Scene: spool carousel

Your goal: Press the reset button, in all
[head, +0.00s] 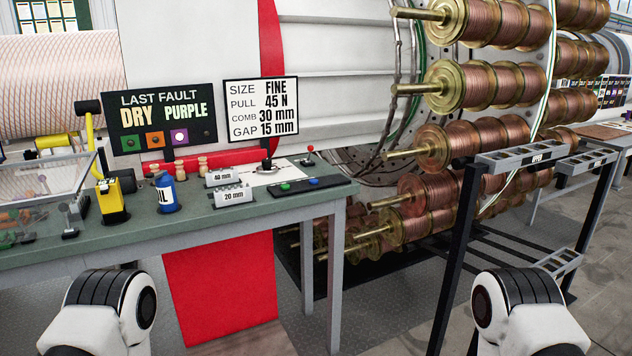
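No button with a readable "reset" label shows. A flat black control strip (300,188) lies at the right front of the green bench top, with a green button (286,187) and a blue button (313,181). A black "LAST FAULT DRY PURPLE" board (160,112) stands behind the bench, with green, orange and purple squares and a dark round knob along its lower edge. Two white and black parts of my arms show at the bottom left and bottom right. Neither gripper is in view.
The bench (100,240) holds a blue oil can (166,193), a yellow tool (110,203), white 40 mm and 20 mm boxes (233,194) and a red-knobbed lever (310,152). At right, copper spools (470,90) hang on the carousel behind a dark stand (515,158).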

